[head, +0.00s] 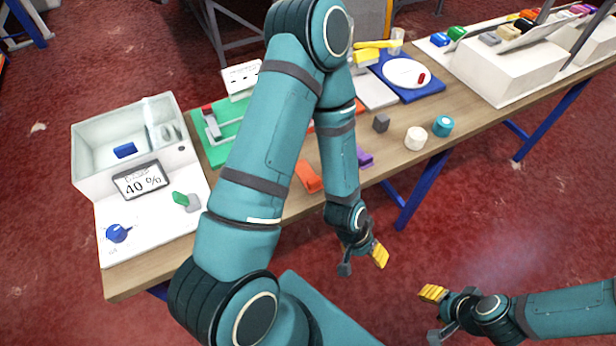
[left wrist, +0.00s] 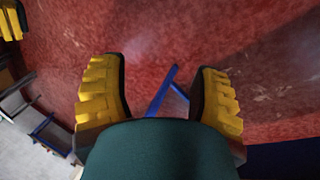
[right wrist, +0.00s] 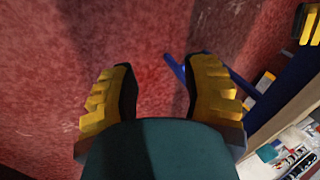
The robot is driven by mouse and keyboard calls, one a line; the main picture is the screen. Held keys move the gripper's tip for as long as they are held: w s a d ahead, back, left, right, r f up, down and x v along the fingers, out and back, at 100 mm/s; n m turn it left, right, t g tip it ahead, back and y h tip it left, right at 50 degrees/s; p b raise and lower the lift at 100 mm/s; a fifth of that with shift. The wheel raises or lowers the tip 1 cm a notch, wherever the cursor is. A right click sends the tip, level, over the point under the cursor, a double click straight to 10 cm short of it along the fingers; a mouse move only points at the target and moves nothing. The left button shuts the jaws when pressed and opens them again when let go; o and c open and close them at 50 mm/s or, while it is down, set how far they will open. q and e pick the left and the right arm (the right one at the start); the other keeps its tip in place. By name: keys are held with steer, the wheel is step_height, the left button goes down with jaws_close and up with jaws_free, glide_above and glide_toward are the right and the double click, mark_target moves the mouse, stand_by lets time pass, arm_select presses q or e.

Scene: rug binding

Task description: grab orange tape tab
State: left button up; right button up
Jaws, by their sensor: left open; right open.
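An orange piece (head: 308,176), possibly the orange tape tab, lies on the wooden table (head: 285,212) near its front edge, just right of my left upper arm. Part of it may be hidden by that arm. My left gripper (head: 363,262) hangs open and empty in front of the table, to the lower right of the orange piece. My right gripper (head: 434,315) is open and empty, further right and away from the table. Both wrist views show yellow ridged fingers spread apart, with red floor between them and no tape tab.
A purple piece (head: 364,157), a dark grey cube (head: 381,123), a white roll (head: 416,138) and a teal roll (head: 443,125) stand along the table. A clear bin (head: 88,150) is at left. My left arm hides the table's middle.

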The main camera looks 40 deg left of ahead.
arm_select(q)
steer(key=shift+w+a+r, duration=0.1)
steer(key=shift+c, duration=0.4)
steer(key=n+y+p, duration=0.3)
steer(key=n+p, duration=0.9)
steer(key=n, duration=1.8)
glide_toward(314, 180)
steer(key=shift+g, duration=0.3)
steer(key=f+b, duration=0.4)
steer(key=w+f+b, duration=0.1)
steer(key=f+b, duration=0.1)
steer(key=b, duration=0.1)
steer(key=shift+d+f, duration=0.25)
steer(key=shift+f, duration=0.05)
steer(key=f+b, duration=0.3)
steer(key=shift+w+d+f, duration=0.15)
steer(key=shift+w+f, duration=0.15)
steer(key=shift+f, duration=0.1)
steer(key=shift+r, duration=0.1)
jaws_close()
